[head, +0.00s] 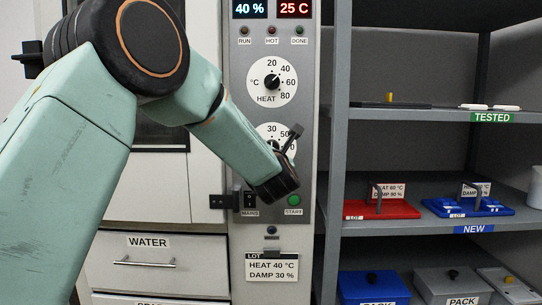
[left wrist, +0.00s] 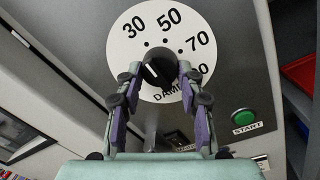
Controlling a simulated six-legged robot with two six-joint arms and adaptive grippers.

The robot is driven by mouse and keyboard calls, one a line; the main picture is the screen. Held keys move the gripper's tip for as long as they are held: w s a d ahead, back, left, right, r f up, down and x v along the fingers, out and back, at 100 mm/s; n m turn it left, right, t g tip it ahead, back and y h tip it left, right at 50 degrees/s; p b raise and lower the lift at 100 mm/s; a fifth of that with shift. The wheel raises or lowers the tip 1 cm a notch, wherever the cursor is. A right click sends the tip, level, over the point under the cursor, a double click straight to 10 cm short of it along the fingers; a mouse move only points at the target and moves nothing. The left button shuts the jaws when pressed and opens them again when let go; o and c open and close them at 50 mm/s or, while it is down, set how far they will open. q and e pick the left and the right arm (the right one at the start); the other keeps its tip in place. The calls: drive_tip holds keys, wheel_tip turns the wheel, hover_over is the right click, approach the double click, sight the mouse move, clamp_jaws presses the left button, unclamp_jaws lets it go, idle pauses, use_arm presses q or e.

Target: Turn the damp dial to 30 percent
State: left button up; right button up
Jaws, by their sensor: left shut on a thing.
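The damp dial has a white face (left wrist: 121,48) marked 30, 50, 70 and a partly covered 90, with a black knob (left wrist: 158,67) at its centre. My left gripper (left wrist: 160,76) is shut on the knob in the left wrist view, one finger on each side. A short white mark shows on the knob; its exact pointing is hard to read. In the head view the dial face (head: 264,130) is largely hidden behind my left gripper (head: 284,148). The blue display (head: 249,9) reads 40 %. My right gripper is out of view.
The green START button (head: 294,200) and MAINS switch (head: 249,199) are below. A lot card (head: 271,268) reads HEAT 40 °C, DAMP 30 %. Shelves (head: 425,183) stand right.

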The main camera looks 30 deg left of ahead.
use_arm(q)
drive_tip(key=shift+r, duration=0.25)
drive_tip(key=o, duration=1.2)
drive_tip(key=shift+f, duration=0.15)
drive_tip(key=v, duration=1.2)
